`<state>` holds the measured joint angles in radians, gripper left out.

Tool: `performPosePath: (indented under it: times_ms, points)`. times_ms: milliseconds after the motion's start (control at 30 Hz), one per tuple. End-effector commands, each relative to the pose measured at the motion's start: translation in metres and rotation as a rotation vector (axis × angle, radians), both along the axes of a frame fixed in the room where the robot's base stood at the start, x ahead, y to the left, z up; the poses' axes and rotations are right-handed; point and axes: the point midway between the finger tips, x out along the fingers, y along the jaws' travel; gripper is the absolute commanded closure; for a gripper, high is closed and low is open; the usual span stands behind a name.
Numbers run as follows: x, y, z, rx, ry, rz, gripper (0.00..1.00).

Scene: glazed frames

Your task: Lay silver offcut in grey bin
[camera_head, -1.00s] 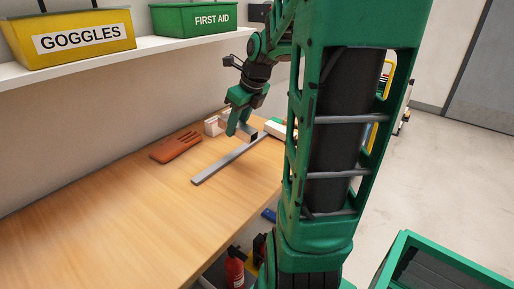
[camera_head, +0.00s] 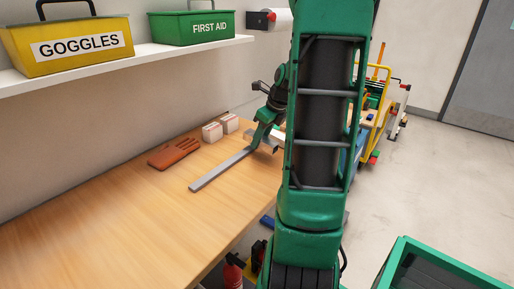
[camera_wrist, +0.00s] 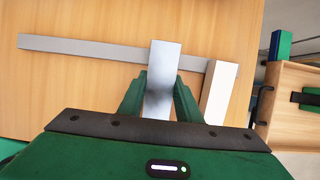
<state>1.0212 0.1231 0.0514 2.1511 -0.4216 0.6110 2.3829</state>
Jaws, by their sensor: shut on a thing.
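A short, flat silver offcut (camera_wrist: 163,62) sits between the two green fingers of my gripper (camera_wrist: 160,82) in the wrist view. My gripper is shut on it. The offcut crosses in front of a long grey bar (camera_wrist: 85,47) that lies on the wooden bench. In the head view my gripper (camera_head: 260,143) is at the far right end of the bar (camera_head: 219,171), partly behind my arm. The offcut is hard to make out there. I cannot make out a grey bin in either view.
A pale block (camera_wrist: 220,92) lies right of the offcut on the bench (camera_head: 110,215). Brown gloves (camera_head: 174,153) and two small boxes (camera_head: 212,132) lie near the wall. A shelf above holds a goggles box (camera_head: 70,45) and first-aid box (camera_head: 193,27). The near bench is clear.

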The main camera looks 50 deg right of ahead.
Motion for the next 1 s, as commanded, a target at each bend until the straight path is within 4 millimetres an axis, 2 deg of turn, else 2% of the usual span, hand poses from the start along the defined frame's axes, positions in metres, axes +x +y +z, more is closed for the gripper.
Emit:
performPosePath:
  times_ms: [233, 667, 700, 733, 767, 1000]
  points:
    - [0.0, 0.001, -0.03, 0.003, 0.002, 0.0, 0.98]
    - [0.001, 0.002, -0.035, 0.001, 0.0, 0.001, 0.98]
    - [0.001, 0.002, -0.035, 0.001, 0.0, 0.001, 0.62]
    - [0.001, 0.002, -0.035, 0.001, 0.0, 0.001, 0.55]
    - [0.001, 0.002, -0.035, 0.001, 0.0, 0.001, 0.5]
    - [0.001, 0.002, -0.035, 0.001, 0.0, 0.001, 0.5]
